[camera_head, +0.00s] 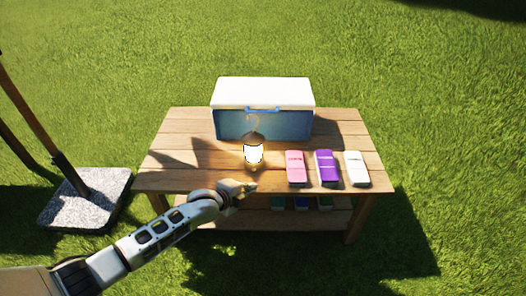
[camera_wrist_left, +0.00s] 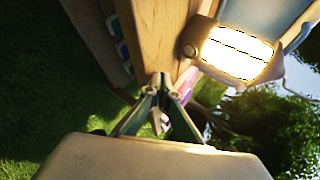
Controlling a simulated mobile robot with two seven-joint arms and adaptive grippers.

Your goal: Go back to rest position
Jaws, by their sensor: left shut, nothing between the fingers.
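My left arm reaches in from the lower left of the head view. Its gripper (camera_head: 250,187) is at the table's front edge, just in front of a lit lantern (camera_head: 253,153). In the left wrist view the fingers (camera_wrist_left: 160,80) come together at the tips with nothing between them. The glowing lantern (camera_wrist_left: 238,55) is up and to the right of the fingertips there, apart from them. My right gripper shows in neither view.
The wooden table (camera_head: 185,150) holds a white-lidded blue cooler (camera_head: 263,107) at the back. Pink (camera_head: 295,168), purple (camera_head: 327,168) and white (camera_head: 356,169) boxes lie at the right. More items sit on the lower shelf (camera_head: 255,217). A speckled slab (camera_head: 90,205) with poles stands left.

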